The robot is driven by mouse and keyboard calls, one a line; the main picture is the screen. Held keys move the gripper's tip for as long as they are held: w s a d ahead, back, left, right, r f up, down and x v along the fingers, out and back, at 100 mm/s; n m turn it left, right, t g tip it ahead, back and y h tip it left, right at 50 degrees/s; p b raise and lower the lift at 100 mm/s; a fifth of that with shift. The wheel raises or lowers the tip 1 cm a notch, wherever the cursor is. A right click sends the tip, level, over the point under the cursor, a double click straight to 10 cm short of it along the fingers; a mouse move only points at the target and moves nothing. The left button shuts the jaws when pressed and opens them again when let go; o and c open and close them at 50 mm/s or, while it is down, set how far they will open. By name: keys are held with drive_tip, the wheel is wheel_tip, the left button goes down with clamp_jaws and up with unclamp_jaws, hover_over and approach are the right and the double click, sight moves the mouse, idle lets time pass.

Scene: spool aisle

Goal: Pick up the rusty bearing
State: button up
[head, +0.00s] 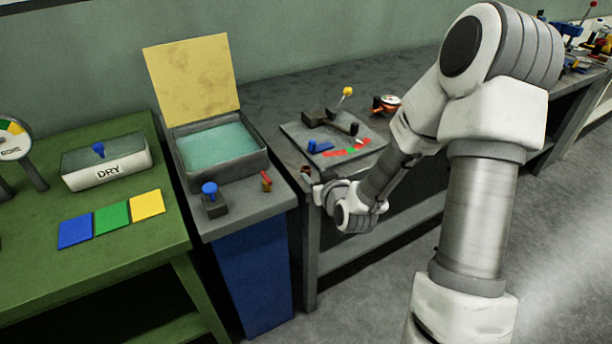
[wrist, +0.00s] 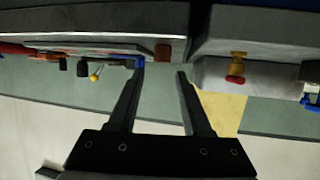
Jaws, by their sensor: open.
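A small rusty brown piece, which looks like the rusty bearing (head: 305,170), sits at the near left corner of the dark grey bench. It also shows in the wrist view (wrist: 163,53), at the bench edge just beyond the fingertips and between their lines. My gripper (wrist: 160,73) is open, with nothing between its two dark fingers. In the head view my gripper (head: 309,184) is at the bench corner, close to the brown piece. I cannot tell the exact gap between them.
The dark bench (head: 280,95) carries a grey plate (head: 297,131) with a yellow-knobbed lever. Left of it stands an open basin (head: 262,162) with a yellow lid (head: 193,75), a blue knob (head: 210,190) and a red-yellow piece (head: 266,181). A green table (head: 60,280) is further left.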

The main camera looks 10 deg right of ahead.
sight(307, 169)
drive_tip(key=x, duration=0.7)
drive_tip(key=shift+w+a+f+b, duration=0.15)
drive_tip(key=shift+w+a+b, duration=0.05)
drive_tip(key=shift+b, duration=0.15)
clamp_jaws()
